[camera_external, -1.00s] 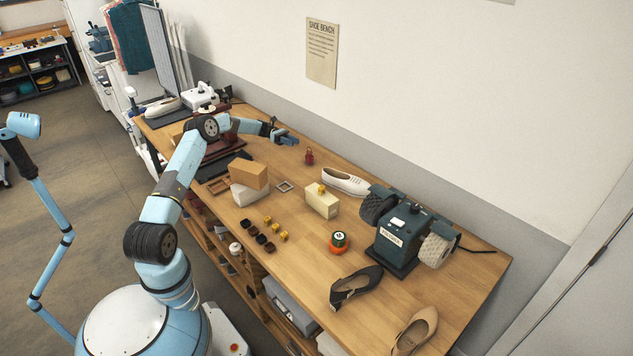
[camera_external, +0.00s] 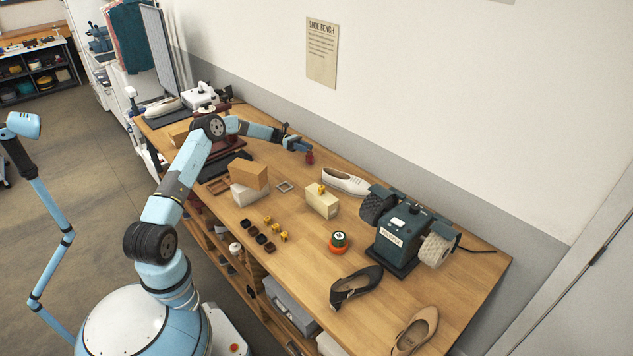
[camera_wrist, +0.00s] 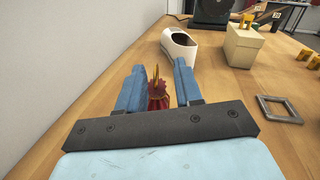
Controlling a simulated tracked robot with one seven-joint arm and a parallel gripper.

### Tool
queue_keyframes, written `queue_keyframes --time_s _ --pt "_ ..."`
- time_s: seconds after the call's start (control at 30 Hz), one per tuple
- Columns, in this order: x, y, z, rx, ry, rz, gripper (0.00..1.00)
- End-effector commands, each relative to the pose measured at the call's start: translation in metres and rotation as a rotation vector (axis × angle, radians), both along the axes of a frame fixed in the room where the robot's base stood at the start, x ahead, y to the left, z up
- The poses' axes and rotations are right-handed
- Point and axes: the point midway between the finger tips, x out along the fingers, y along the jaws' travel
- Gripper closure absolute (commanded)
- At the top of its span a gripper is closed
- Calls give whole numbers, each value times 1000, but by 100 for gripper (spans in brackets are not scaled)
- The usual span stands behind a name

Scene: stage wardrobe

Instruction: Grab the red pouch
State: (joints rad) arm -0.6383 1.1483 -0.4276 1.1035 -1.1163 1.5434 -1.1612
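The small red pouch (camera_external: 310,159) stands on the wooden bench top, toward the wall side. My gripper (camera_external: 303,147) is right at it, reaching from the left. In the wrist view the red pouch (camera_wrist: 158,92) lies between the two blue fingers of my gripper (camera_wrist: 160,80). The fingers are open, with a visible gap on the pouch's right side; the left finger is close to it. The pouch's lower part is hidden behind the dark gripper bar.
A white shoe (camera_external: 345,181) lies beyond the pouch, with a cream block (camera_external: 322,203) nearby. A small grey frame (camera_external: 284,187) and a cardboard box (camera_external: 249,175) sit nearer the bench's front. The wall (camera_wrist: 60,60) runs close on the left in the wrist view.

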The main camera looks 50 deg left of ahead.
Motion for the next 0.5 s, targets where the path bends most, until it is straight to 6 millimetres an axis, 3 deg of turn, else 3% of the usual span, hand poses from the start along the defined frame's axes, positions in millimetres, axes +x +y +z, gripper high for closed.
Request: queue_keyframes --time_s 0.3,0.5 --pt "13 -39 2 -1 1 -2 65" --pt "15 -46 1 0 1 -1 65"
